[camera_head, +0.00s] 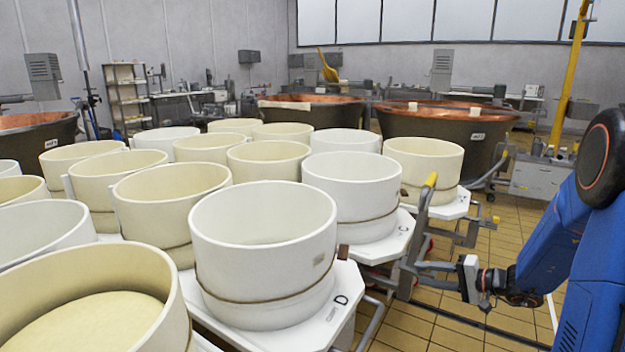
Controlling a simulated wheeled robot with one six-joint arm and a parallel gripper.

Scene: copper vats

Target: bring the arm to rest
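My blue arm (560,240) comes in from the right edge and bends down and to the left. At its end is my gripper (466,280), a small grey and black unit low at the right of centre. It is close in the picture to the grey metal frame of a cart (418,240) with a yellow-tipped post. I cannot tell whether the two touch. The fingers are too small and blend with the frame, so I cannot see if they are open or shut. No held object can be made out.
Several cream and white round moulds (263,245) stand on white-topped carts (340,308), filling the left and centre. Copper-lined vats (445,130) stand behind. A yellow pole (568,75) rises at the right. Tiled floor (420,325) shows free below my gripper.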

